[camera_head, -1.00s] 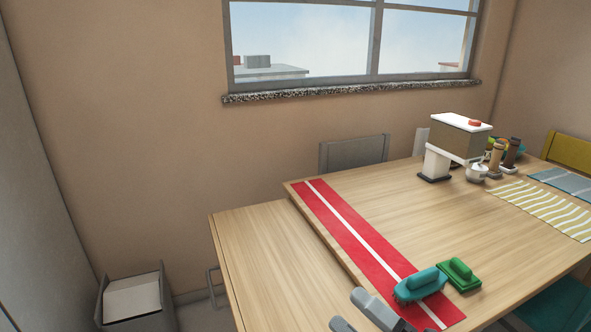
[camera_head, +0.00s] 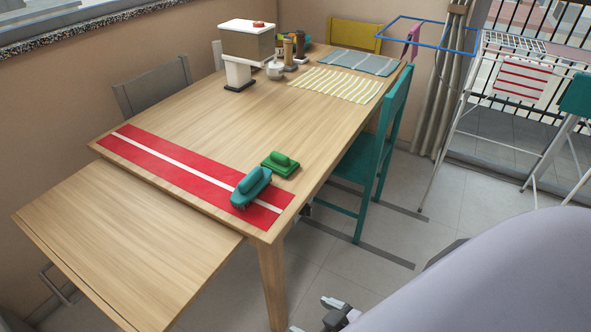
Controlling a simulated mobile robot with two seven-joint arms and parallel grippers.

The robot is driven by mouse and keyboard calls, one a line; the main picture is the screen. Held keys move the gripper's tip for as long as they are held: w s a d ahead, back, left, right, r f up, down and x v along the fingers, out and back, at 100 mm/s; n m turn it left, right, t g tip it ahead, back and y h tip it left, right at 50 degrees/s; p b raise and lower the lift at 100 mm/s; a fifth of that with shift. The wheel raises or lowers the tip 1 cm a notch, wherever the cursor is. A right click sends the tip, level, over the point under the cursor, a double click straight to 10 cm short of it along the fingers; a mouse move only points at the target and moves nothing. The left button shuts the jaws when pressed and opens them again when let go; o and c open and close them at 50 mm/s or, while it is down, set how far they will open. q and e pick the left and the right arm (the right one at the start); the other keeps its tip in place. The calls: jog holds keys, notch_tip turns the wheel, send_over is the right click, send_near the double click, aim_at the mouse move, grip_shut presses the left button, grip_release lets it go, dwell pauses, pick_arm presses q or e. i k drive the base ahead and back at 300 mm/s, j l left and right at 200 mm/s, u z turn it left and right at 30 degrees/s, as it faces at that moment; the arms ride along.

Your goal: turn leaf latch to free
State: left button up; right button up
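The table's leaf (camera_head: 130,240) is a wooden panel at lower left, slightly below the main table top (camera_head: 205,130) and beside its near left edge. A small dark fitting (camera_head: 305,211) shows under the table's right edge, near the front corner; it is too small to tell whether it is the latch or how it is turned. My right gripper (camera_head: 334,312) is partly in view at the bottom edge, apart from the table and to the right of the front leg. Its finger opening is unclear. My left gripper is out of view.
A teal chair (camera_head: 372,160) stands at the table's right side. A drying rack (camera_head: 520,110) is at right. Floor between table and my arm is clear.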

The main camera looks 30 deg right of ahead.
aim_at(305, 212)
jog(key=z, duration=1.05)
jog(key=k, duration=0.3)
jog(key=l+u, duration=0.5)
jog(key=l, duration=0.5)
jog(key=i+l+u, duration=0.1)
jog(key=l, duration=0.25)
jog(key=i+l+u, duration=0.1)
jog(key=l, duration=0.25)
jog(key=i+l+u, duration=0.15)
jog(key=l, duration=0.25)
